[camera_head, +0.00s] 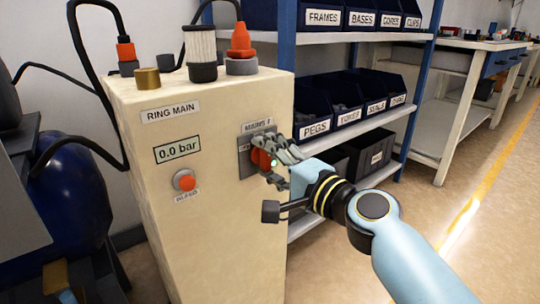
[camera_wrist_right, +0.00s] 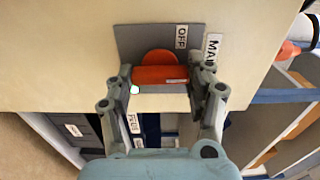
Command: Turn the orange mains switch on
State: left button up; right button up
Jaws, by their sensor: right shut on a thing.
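The orange mains switch (camera_head: 261,158) is a round knob with a raised bar, on a grey plate (camera_head: 244,160) on the right face of the cream cabinet. In the right wrist view its bar (camera_wrist_right: 160,75) lies crosswise between the fingers, with a pale mark near its right end. An OFF label (camera_wrist_right: 181,37) shows on the plate beside the knob. My right gripper (camera_head: 270,160) is shut on the bar; its fingers (camera_wrist_right: 160,86) lie at the bar's two ends. A small bright whitish spot shows at the left finger. My left gripper is not in view.
The cabinet's front has a RING MAIN label (camera_head: 170,111), a 0.0 bar display (camera_head: 177,149) and a red button (camera_head: 185,180). Shelves with labelled dark bins (camera_head: 316,119) stand close behind my right gripper. A workbench (camera_head: 462,55) is farther right; open floor lies before it.

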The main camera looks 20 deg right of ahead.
dwell(0.5)
jog(key=o, duration=1.2)
jog(key=shift+s+d+f, duration=0.1)
jog(key=shift+s, duration=0.2)
jog(key=v, duration=1.1)
jog(key=shift+s, duration=0.2)
